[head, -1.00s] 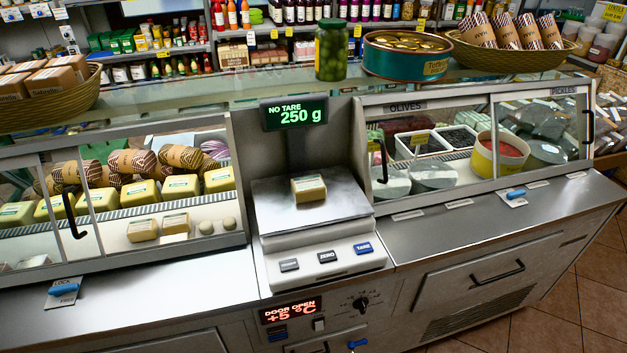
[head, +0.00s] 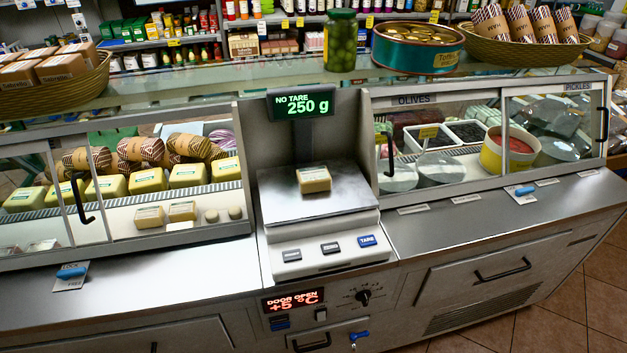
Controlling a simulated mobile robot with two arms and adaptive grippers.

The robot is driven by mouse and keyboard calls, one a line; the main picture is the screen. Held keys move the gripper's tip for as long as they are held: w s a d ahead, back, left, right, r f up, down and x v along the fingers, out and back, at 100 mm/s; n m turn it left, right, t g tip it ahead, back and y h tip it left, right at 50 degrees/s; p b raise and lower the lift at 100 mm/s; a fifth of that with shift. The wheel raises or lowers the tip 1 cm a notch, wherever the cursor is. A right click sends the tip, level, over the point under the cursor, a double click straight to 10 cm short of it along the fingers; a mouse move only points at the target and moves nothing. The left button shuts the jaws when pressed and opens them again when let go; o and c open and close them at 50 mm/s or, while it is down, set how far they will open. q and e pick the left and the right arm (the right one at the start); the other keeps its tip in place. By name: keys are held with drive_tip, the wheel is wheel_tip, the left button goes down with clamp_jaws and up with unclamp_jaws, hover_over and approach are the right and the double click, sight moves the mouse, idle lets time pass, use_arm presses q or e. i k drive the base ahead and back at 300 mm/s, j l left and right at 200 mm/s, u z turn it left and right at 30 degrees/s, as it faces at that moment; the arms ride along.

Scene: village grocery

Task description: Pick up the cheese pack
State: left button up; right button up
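A small yellowish cheese pack (head: 314,180) with a pale label sits upright on the steel plate of the scale (head: 285,203) in the middle of the counter. The scale display (head: 301,105) reads "NO TARE 250 g". Two similar small packs (head: 150,217) stand on the lower shelf inside the left glass case, with larger yellow cheese blocks (head: 146,181) in a row behind them. Neither of my grippers shows in the head view.
The left glass case (head: 240,170) and the right case with olives and pickles (head: 500,140) flank the scale. A pickle jar (head: 340,42), a teal tin (head: 415,50) and baskets stand on the glass top. The steel counter front (head: 440,215) is mostly clear. The panel reads "DOOR OPEN +5 °C".

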sight(316, 179)
drive_tip(key=i+l+u, duration=0.2)
drive_tip(key=l+u, duration=0.15)
drive_tip(key=i+l+u, duration=0.1)
drive_tip(key=l+u, duration=0.2)
drive_tip(key=i+l+u, duration=0.1)
drive_tip(key=l+u, duration=0.25)
drive_tip(key=l, duration=0.1)
